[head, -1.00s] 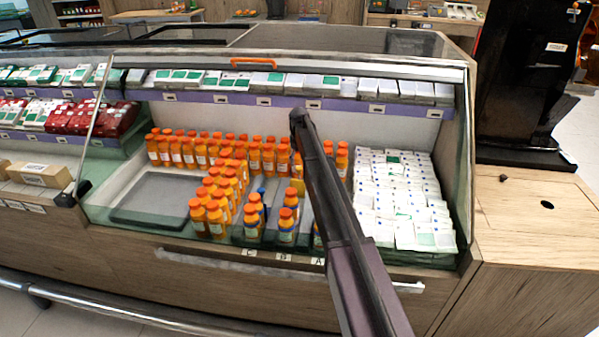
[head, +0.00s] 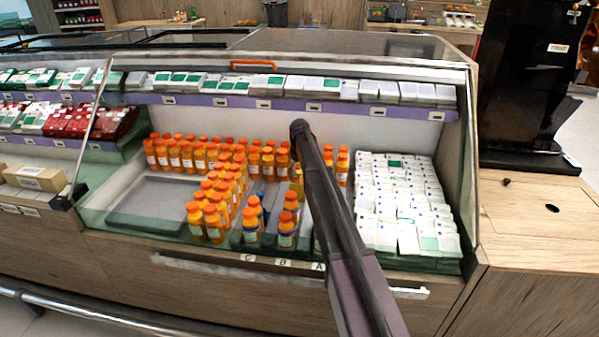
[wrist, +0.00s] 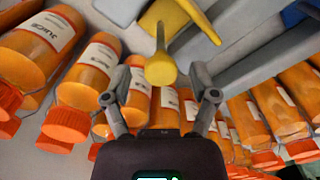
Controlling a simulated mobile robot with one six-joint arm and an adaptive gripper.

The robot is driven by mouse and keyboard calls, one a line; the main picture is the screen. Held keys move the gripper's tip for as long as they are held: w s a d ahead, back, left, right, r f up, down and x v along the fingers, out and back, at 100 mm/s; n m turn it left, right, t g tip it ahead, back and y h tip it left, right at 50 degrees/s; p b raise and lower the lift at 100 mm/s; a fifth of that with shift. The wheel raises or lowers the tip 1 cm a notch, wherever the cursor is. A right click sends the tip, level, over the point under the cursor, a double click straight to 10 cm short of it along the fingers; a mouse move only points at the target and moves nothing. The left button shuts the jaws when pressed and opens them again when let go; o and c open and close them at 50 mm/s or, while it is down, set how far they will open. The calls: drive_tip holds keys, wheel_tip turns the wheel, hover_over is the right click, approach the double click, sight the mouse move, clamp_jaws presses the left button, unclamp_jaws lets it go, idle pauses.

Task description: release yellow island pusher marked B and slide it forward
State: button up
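The yellow pusher (wrist: 160,68) shows in the wrist view as a rod with a round knob, joined to a wider yellow part above. Its yellow body (head: 297,173) shows partly in the head view, behind the short bottle row above the B label (head: 282,262); no letter is legible on it. In the wrist view my gripper (wrist: 160,88) is open, with one finger on each side of the knob and visible gaps between them. In the head view my arm hides the gripper.
Orange juice bottles (head: 221,190) stand in rows left of and behind the pusher. Bottles (wrist: 100,75) crowd both sides in the wrist view. White cartons (head: 405,205) fill the right side. An empty dark tray (head: 160,203) lies at left. A shelf (head: 290,104) runs above.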

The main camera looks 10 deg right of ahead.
clamp_jaws()
drive_tip(key=s+a, duration=0.3)
drive_tip(key=s, duration=0.8)
drive_tip(key=shift+a, duration=0.35)
drive_tip(key=shift+o, duration=0.8)
unclamp_jaws()
drive_tip(key=shift+w, duration=0.15)
